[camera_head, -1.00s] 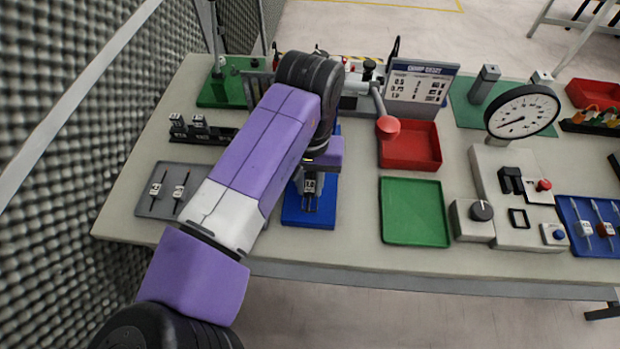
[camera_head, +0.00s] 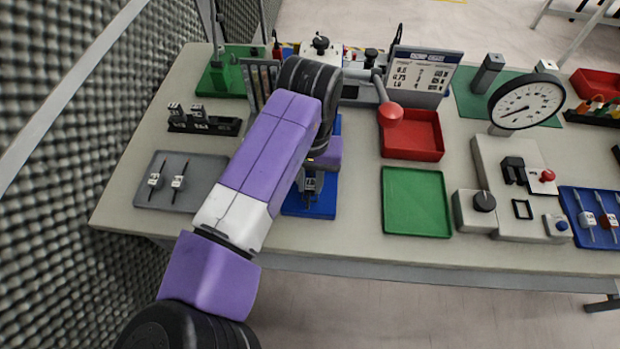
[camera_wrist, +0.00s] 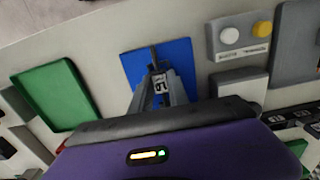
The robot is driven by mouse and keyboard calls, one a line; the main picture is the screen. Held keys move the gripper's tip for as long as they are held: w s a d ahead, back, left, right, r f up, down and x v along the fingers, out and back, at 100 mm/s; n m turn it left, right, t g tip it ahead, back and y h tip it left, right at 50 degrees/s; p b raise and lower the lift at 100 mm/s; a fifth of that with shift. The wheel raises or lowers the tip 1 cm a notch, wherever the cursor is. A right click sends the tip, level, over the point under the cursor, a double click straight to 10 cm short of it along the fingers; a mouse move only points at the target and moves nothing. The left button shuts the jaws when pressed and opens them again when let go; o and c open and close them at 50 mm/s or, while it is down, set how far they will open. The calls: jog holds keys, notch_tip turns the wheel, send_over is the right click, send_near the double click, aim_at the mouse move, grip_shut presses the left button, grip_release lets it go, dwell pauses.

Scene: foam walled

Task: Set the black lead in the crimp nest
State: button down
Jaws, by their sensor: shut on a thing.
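My gripper (camera_head: 311,190) is shut on the black lead, low over the blue tray (camera_head: 325,207). In the wrist view, the lead (camera_wrist: 160,84) shows as a pale marked tag with a dark end pointing away, between the two grey fingers (camera_wrist: 160,92). The blue tray (camera_wrist: 181,53) lies behind and below it. I cannot tell whether the lead touches the tray. The crimp unit with its red-ball lever (camera_head: 391,115) stands at the back, partly behind my arm. I cannot make out its nest.
A grey tray (camera_head: 203,168) with two tagged leads lies at the left. A red tray (camera_head: 412,155) and an empty green tray (camera_head: 415,225) lie right of my gripper. A dial gauge (camera_head: 526,103) stands farther right. A black rack (camera_head: 230,126) stands at the back left.

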jog(key=shift+f, duration=0.55)
dwell(0.6)
jog(key=c, duration=1.2)
grip_release()
jog(key=shift+w+r, duration=0.1)
jog(key=shift+r, duration=3.8)
